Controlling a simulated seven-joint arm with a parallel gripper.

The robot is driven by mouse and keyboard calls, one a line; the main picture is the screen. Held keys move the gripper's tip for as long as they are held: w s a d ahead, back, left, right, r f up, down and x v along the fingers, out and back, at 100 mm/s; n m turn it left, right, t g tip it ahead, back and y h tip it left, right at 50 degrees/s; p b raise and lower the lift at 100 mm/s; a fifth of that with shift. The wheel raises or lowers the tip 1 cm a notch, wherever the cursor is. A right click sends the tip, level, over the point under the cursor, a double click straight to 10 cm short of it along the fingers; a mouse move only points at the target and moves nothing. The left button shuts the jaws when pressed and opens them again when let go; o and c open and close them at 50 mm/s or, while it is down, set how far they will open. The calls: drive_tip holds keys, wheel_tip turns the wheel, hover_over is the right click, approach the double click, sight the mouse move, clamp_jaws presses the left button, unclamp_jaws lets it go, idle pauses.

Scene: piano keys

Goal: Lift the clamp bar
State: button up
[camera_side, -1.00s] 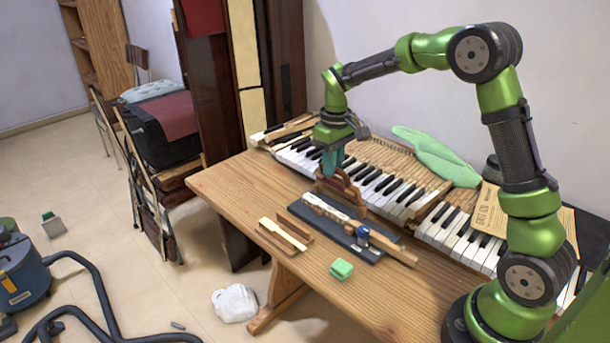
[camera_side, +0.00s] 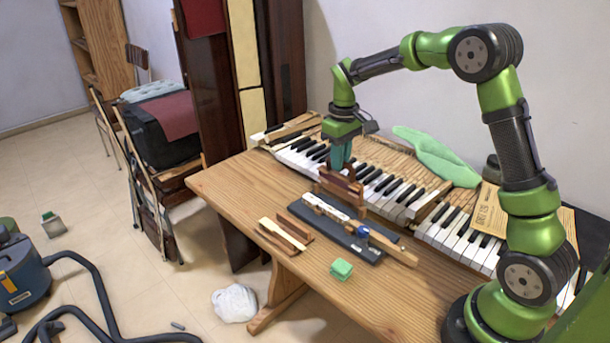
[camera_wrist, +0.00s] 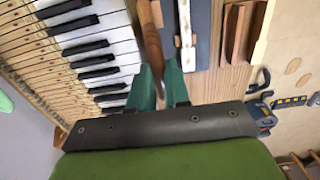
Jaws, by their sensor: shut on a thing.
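The clamp bar (camera_side: 340,182), a dark reddish-brown wooden bar, is at my gripper's fingertips, beside the keyboard. My gripper (camera_side: 341,169) points down with its teal fingers shut on the bar. In the wrist view, the brown bar (camera_wrist: 152,42) runs away from between the fingertips (camera_wrist: 159,78) of my gripper. Lighter brown wood shows just below the bar in the side view; I cannot tell how large the gap between them is. The part of the bar between the fingers is hidden.
A dark plate (camera_side: 335,228) carrying a piano key and a blue knob (camera_side: 362,232) lies in front. Wooden blocks (camera_side: 295,227), a pale key piece (camera_side: 282,234) and a green block (camera_side: 341,268) lie nearby. The keyboard (camera_side: 385,188) is behind. The table's left part is clear.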

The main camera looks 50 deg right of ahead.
drive_tip(key=shift+d, duration=0.55)
drive_tip(key=shift+d, duration=0.35)
drive_tip(key=o, duration=0.7)
wheel_tip(320, 180, up, 6)
idle(0.8)
